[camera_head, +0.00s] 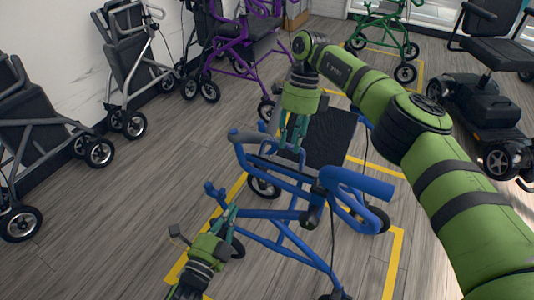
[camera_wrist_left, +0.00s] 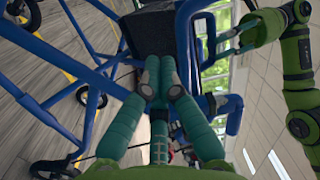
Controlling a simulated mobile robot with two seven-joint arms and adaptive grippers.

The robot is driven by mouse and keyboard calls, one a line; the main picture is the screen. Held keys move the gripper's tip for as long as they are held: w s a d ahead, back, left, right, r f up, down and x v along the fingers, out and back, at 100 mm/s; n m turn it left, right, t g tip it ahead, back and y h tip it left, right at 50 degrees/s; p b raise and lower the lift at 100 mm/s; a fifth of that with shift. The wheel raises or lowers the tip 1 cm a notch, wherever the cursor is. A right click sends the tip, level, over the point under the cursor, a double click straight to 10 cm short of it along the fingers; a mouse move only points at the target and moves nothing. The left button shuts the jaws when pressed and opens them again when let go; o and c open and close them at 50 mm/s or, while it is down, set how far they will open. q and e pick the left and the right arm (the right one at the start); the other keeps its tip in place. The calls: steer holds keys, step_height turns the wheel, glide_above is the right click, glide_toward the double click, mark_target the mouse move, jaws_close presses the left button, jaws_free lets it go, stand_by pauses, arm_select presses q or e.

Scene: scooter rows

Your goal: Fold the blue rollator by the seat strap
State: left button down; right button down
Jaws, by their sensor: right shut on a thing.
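The blue rollator (camera_head: 290,222) stands unfolded in the middle of the head view, its black seat (camera_head: 333,135) lying flat. My right gripper (camera_head: 290,150) points down at the near left edge of the seat. It is shut on what looks like the seat strap, which its fingers mostly hide. My left gripper (camera_head: 232,208) is low at the left of the rollator's frame.
Yellow floor lines (camera_head: 397,262) surround the rollator. A purple rollator (camera_head: 235,45) and a green one (camera_head: 385,30) stand behind. Grey folded rollators (camera_head: 125,60) line the left wall. A black mobility scooter (camera_head: 482,105) stands at the right.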

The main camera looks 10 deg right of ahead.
mark_target(267, 163)
arm_select(q)
step_height(267, 163, up, 6)
steer(key=d+m+h, duration=0.3)
steer(key=m, duration=0.1)
steer(key=x, duration=1.2)
steer(key=shift+w+d+r, duration=0.2)
steer(key=shift+d, duration=0.05)
arm_select(e)
steer(key=shift+w+d, duration=0.25)
steer(key=shift+d, duration=0.05)
